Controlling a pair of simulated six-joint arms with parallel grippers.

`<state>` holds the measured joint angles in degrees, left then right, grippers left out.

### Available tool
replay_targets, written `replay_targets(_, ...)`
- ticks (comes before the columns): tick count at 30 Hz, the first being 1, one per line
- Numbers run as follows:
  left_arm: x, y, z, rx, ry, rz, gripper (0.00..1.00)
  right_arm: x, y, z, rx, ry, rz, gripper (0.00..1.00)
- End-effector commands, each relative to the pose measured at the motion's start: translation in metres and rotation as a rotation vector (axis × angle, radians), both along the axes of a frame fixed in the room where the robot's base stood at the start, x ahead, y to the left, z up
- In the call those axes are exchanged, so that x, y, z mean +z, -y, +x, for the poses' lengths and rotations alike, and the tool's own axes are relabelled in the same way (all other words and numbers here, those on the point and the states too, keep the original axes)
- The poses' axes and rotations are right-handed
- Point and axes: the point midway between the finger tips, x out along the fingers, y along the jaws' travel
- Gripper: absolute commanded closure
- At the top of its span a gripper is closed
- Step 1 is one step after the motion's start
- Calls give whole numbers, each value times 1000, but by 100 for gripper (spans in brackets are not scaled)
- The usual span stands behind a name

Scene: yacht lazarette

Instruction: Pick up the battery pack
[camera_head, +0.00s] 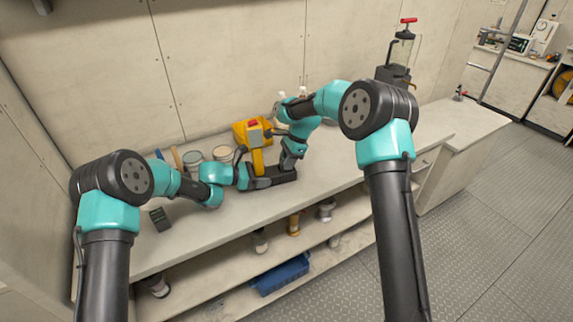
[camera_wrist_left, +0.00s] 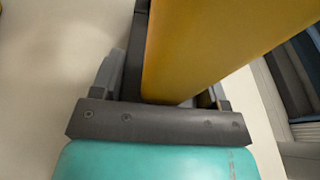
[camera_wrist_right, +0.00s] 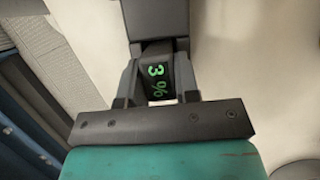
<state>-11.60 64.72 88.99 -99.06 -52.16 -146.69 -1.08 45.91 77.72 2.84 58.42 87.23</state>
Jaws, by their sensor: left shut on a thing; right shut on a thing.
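In the head view both grippers meet low at the bench; whether the block touches the tool cannot be told.
Jars (camera_head: 222,153) and a yellow box (camera_head: 242,131) stand behind the arms. A small dark device (camera_head: 159,218) lies on the bench at left. The bench (camera_head: 340,172) is clear to the right. A blue bin (camera_head: 283,275) and several fittings are on the shelves below.

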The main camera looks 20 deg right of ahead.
Motion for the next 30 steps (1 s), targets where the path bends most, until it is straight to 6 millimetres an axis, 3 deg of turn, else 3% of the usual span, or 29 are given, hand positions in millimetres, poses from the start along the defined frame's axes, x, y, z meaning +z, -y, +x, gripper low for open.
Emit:
replay_targets(7, 1, 0, 0, 0, 1, -1, 65, 23, 0, 1, 0, 3, 0, 97)
replay_targets(18, 1, 0, 0, 0, 1, -1, 65, 86, 0, 1, 0, 3, 0, 97)
replay_targets(24, 1, 0, 0, 0, 1, -1, 65, 100, 0, 0, -1, 2, 0, 97)
replay_targets(30, 1, 0, 0, 0, 1, -1, 65, 100, 0, 0, 0, 1, 0, 97)
